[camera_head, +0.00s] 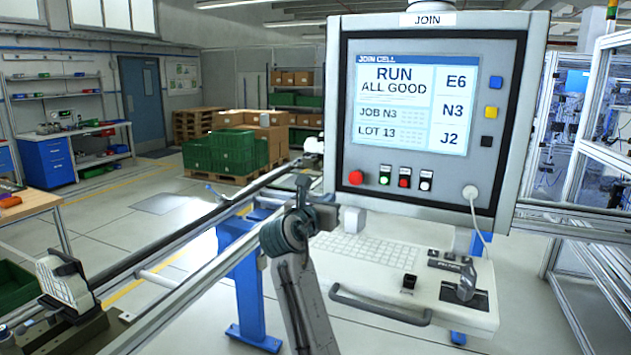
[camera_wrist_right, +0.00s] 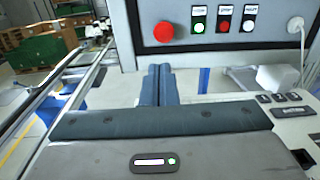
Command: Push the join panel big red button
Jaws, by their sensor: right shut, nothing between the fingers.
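My right gripper (camera_head: 303,186) is left of and slightly below the button in the head view. In the right wrist view its fingers (camera_wrist_right: 158,72) are shut and empty, pointing forward below the button, with a visible gap in the picture between them and it. My left gripper is not in view.
Smaller green (camera_head: 384,175), red (camera_head: 404,178) and white (camera_head: 425,180) buttons sit right of the big one. A white cable plug (camera_head: 470,192) is farther right. A keyboard shelf (camera_head: 400,285) juts out below. Conveyor rails (camera_head: 190,285) run along the left.

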